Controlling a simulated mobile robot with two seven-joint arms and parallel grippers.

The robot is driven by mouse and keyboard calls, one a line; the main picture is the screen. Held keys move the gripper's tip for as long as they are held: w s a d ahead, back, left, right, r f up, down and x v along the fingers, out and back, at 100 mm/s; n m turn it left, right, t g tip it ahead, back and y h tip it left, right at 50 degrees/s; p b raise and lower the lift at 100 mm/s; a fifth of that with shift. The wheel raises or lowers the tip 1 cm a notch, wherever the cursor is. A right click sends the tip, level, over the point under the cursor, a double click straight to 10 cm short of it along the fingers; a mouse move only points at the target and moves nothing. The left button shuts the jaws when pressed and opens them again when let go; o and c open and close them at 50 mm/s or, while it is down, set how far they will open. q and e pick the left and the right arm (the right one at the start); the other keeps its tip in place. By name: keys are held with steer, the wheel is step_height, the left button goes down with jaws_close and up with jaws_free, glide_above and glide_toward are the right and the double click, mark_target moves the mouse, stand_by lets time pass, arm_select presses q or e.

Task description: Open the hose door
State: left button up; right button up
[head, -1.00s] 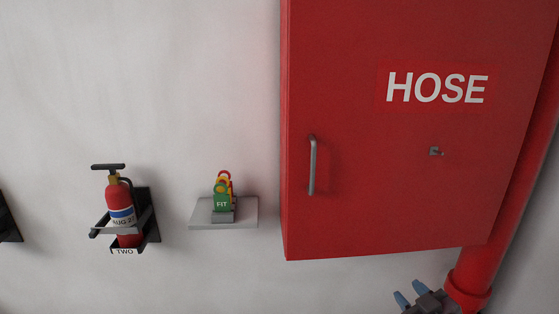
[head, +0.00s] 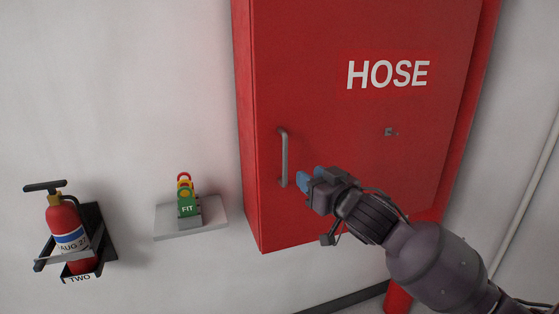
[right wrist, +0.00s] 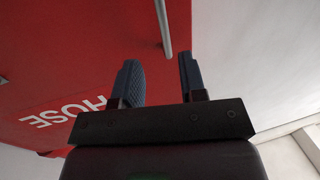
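The red hose door (head: 340,130) with white HOSE lettering is shut in the head view. Its grey vertical bar handle (head: 283,158) is near the left edge. My right gripper (head: 309,177) is just right of the handle's lower end, fingers pointing toward it. In the right wrist view the gripper (right wrist: 160,82) is open, with two dark blue fingers apart and nothing between them. The handle (right wrist: 163,28) shows beyond the fingertips, roughly in line with the gap; I see no contact. My left gripper is not in view.
A small keyhole or latch (head: 390,132) is on the door's right side. A red pipe (head: 398,298) runs below right of the cabinet.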

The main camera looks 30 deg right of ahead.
mark_target(286, 161)
steer(key=w, duration=1)
steer(key=shift+w, duration=0.35)
steer(key=shift+c, duration=0.3)
jaws_close()
